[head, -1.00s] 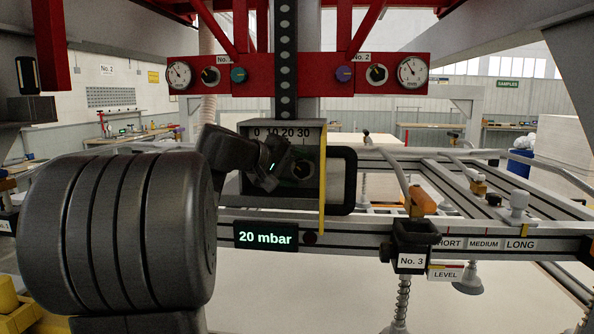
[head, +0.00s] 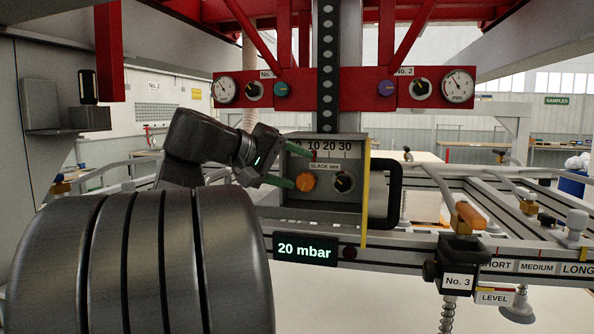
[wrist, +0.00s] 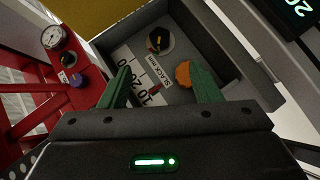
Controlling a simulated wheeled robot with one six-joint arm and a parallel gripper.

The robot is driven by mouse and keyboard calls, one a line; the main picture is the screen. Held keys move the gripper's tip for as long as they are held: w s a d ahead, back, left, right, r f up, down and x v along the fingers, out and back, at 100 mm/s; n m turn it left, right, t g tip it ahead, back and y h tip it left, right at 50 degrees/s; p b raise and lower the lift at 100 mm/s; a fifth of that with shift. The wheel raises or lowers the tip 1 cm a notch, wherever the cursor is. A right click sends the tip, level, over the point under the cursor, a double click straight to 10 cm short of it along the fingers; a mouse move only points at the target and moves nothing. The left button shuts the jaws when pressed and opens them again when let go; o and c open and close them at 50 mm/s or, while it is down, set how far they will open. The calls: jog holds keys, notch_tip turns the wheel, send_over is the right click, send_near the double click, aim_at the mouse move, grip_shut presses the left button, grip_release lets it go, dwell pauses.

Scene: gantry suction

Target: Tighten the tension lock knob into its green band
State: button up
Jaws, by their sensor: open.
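An orange lobed knob (head: 305,181) sits inside a grey open-fronted box (head: 325,215), beside a black dial (head: 344,182). The orange knob also shows in the wrist view (wrist: 183,74), as does the dial (wrist: 160,42), which carries a small coloured mark. I cannot make out a green band clearly or tell which one is the tension lock knob. My gripper (head: 296,168) is open, with green fingers reaching into the box from the left. In the wrist view my gripper (wrist: 158,70) has the orange knob between its fingers, close to the right one; contact is unclear.
The "SLACK mm" label (head: 309,167) and a small red pointer lie near the fingers. A black handle (head: 391,195) and yellow edge strip (head: 366,205) bound the box's right side. A "20 mbar" display (head: 305,249) is below; a red gauge panel (head: 345,75) is above.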

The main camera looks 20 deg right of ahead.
aim_at(341, 183)
jog(key=x, duration=1.3)
jog(key=shift+d+f+p, duration=0.15)
jog(key=shift+p, duration=0.2)
jog(key=c, duration=1)
jog(key=shift+m+y+p, duration=0.3)
jog(key=shift+y+p, duration=0.05)
jog(key=shift+y, duration=0.15)
jog(key=shift+s+d+m+y, duration=0.1)
jog(key=shift+m+y, duration=0.2)
jog(key=shift+y, duration=0.1)
